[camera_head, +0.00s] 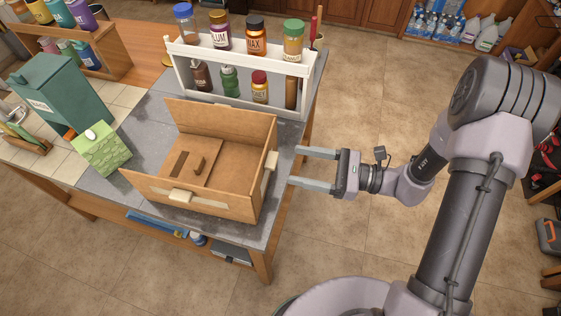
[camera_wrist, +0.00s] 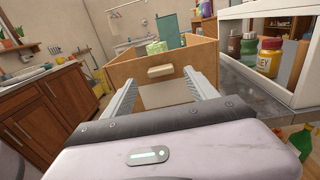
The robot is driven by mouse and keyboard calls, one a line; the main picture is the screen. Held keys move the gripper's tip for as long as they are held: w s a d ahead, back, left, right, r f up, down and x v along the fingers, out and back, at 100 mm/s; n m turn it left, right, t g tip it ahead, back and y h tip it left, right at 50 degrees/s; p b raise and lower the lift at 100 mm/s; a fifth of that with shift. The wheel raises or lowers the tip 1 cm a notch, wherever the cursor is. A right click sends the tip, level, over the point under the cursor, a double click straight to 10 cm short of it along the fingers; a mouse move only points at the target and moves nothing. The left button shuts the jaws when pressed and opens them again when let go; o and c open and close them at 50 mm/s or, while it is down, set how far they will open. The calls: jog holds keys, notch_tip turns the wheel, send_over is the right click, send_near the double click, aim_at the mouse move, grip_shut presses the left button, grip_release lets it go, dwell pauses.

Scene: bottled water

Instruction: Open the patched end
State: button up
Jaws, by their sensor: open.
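A wooden box (camera_head: 215,165) sits on the grey-topped table, with upright panels around its sides.
A white rack (camera_head: 240,80) with several jars and bottles stands behind the box. A green patterned carton (camera_head: 102,150) and a dark green container (camera_head: 60,90) are to the left. The floor right of the table is free around my arm.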

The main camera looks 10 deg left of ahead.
aim_at(277, 160)
jog(key=a+b, duration=0.1)
jog(key=a, duration=0.5)
jog(key=shift+d, duration=0.1)
grip_shut()
